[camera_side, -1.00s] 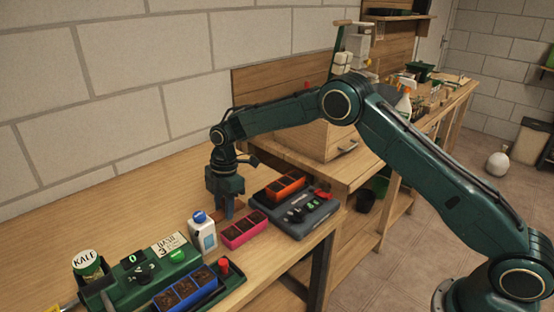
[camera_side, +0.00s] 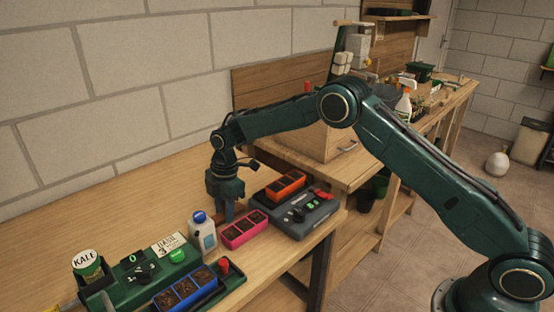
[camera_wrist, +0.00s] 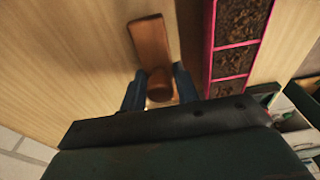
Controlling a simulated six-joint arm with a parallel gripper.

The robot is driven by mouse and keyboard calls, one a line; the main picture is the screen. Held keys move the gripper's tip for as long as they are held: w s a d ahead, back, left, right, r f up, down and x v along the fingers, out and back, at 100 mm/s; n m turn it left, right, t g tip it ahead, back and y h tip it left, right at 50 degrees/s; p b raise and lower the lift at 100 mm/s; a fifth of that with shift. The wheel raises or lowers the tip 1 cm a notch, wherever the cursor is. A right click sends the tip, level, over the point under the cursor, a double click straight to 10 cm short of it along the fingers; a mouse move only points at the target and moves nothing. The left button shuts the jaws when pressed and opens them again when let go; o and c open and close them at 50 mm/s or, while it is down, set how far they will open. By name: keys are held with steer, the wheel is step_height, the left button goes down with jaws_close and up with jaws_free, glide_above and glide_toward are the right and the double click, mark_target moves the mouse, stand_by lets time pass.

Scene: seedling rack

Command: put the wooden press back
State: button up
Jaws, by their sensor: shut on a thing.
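The wooden press is a reddish-brown flat block (camera_wrist: 150,40) with a round knob, seen in the wrist view against the tabletop. My gripper (camera_wrist: 160,90) is shut on the knob, one finger on each side. In the side view my gripper (camera_side: 229,212) points down close to the table, behind the pink tray. The press is mostly hidden there by my fingers and the bottle. I cannot tell whether its base touches the table.
The pink soil tray (camera_wrist: 210,50) is just right of the press. A white bottle with a blue cap (camera_side: 203,237) stands nearby. A dark grey station (camera_side: 300,222) with an orange tray (camera_side: 286,186) is to the right, a green station (camera_side: 140,285) front left. The table behind is clear.

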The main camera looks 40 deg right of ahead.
steer(key=shift+f, duration=0.35)
steer(key=o, duration=1)
step_height(320, 180, up, 13)
steer(key=d, duration=0.2)
steer(key=s+d+r+m+t, duration=0.1)
steer(key=s+d+r+m, duration=0.25)
steer(key=s+r, duration=0.6)
steer(key=s+d+r+m+t, duration=0.2)
steer(key=s+r+m, duration=0.25)
steer(key=s, duration=0.55)
steer(key=s+d+r+m+t, duration=0.1)
steer(key=s+d+r+m, duration=0.3)
steer(key=s, duration=0.6)
steer(key=shift+s+d+f+m+t+h, duration=0.25)
steer(key=shift+s+f+m, duration=0.7)
steer(key=shift+s, duration=1)
steer(key=shift+s+d+f+m+t+h, duration=0.25)
steer(key=shift+s+f+m, duration=0.7)
steer(key=shift+s, duration=1.05)
steer(key=shift+s+d+f+m+t+h, duration=0.25)
steer(key=shift+s+f+m, duration=0.7)
steer(key=shift+s, duration=1)
